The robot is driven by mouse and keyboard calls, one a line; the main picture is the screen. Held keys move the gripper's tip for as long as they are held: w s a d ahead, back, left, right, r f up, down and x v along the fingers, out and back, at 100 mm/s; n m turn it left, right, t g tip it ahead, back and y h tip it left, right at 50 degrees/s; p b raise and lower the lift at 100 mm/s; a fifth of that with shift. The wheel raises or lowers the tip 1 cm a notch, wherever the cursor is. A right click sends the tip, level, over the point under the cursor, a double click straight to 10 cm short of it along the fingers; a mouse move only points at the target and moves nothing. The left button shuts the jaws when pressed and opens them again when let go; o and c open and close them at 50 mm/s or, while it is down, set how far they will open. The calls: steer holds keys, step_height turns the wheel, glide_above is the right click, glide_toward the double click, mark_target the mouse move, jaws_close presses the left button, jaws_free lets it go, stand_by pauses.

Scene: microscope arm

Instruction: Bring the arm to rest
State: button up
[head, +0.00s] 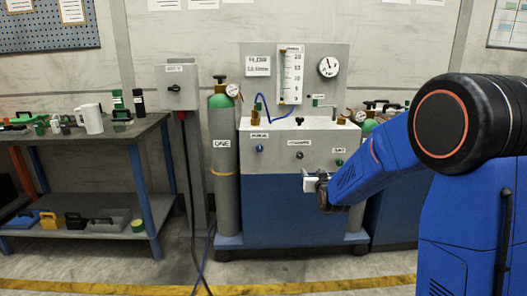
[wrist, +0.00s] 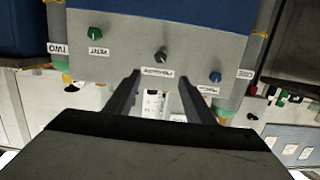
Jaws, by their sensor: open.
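My blue arm (head: 385,165) reaches in from the right of the head view, with its gripper (head: 318,188) in front of the gas panel's lower front. In the wrist view, where the scene looks upside down, the two dark fingers of my gripper (wrist: 158,88) stand apart with nothing held between them. The grey panel face (wrist: 125,40) lies beyond the fingertips. It carries a green knob (wrist: 95,33), a dark middle knob (wrist: 161,56) and a blue knob (wrist: 215,77). The fingers look clear of the knobs, but the exact gap is hard to tell.
The blue-and-grey gas stand (head: 268,205) has a tall grey cylinder (head: 223,165) at its left and a flow tube and gauge (head: 328,67) above. The floor in front looks clear.

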steer(key=s+d+g, duration=0.1)
steer(key=s+g, duration=0.3)
steer(key=s, duration=1.4)
steer(key=s+d+f+g, duration=0.1)
steer(key=s+d+g, duration=0.1)
steer(key=s, duration=1.6)
steer(key=s+d+g, duration=0.2)
steer(key=s+g, duration=0.3)
steer(key=s, duration=1.3)
steer(key=shift+s+d+f+g, duration=0.25)
steer(key=shift+f+g, duration=0.05)
steer(key=shift+f, duration=0.05)
